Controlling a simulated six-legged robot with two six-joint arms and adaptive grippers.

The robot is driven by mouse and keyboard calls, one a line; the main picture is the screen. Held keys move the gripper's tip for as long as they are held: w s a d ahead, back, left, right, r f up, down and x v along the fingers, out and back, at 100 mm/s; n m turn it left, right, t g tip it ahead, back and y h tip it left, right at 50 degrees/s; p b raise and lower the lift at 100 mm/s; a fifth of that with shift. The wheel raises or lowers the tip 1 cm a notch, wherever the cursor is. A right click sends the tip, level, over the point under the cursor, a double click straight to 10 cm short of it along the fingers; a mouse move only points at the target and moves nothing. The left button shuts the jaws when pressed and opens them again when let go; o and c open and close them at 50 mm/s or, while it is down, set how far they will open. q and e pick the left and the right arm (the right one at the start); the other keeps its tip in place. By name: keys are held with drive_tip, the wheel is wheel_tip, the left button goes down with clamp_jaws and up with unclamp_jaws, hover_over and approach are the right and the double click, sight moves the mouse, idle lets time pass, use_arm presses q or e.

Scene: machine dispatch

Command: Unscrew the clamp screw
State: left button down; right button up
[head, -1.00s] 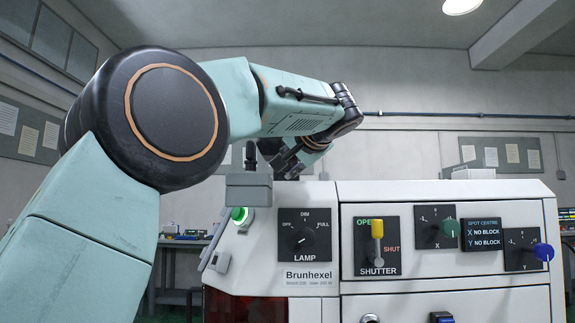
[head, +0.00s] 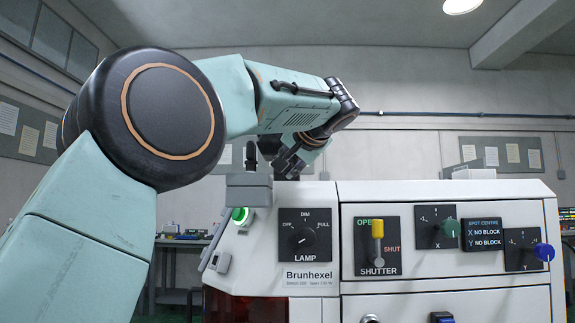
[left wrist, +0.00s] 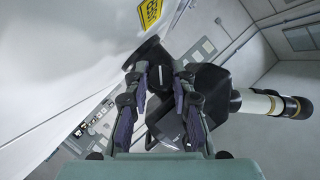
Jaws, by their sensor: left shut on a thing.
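The clamp screw (left wrist: 160,74) shows in the left wrist view as a dark head with a white line across it. My left gripper (left wrist: 159,82) has one finger on each side of this head and is shut on it. In the head view my left gripper (head: 287,164) reaches down to the top of the white machine (head: 265,245), near its left end. There the screw is hard to tell apart from the dark fingers. My right gripper is in neither view.
A grey block with a post (head: 248,188) stands left of the gripper. The machine front carries a lamp knob (head: 305,235), a yellow shutter lever (head: 377,229), a green knob (head: 451,228) and a blue knob (head: 543,251). A black-and-white cylinder (left wrist: 262,103) sticks out beside the screw.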

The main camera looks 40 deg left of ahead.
use_arm(q)
drive_tip(key=shift+s+a+r+n+t+h, duration=0.1)
drive_tip(key=shift+r+n+t+h, duration=0.25)
drive_tip(key=shift+n+h, duration=0.45)
drive_tip(key=shift+r+n+t+h, duration=0.2)
drive_tip(key=shift+n+t+h, duration=0.25)
drive_tip(key=shift+n, duration=0.65)
idle(0.9)
drive_tip(key=c, duration=1.6)
unclamp_jaws()
drive_tip(key=o, duration=0.5)
drive_tip(key=shift+f, duration=0.2)
drive_tip(key=shift+c, duration=0.2)
drive_tip(key=shift+f, duration=0.15)
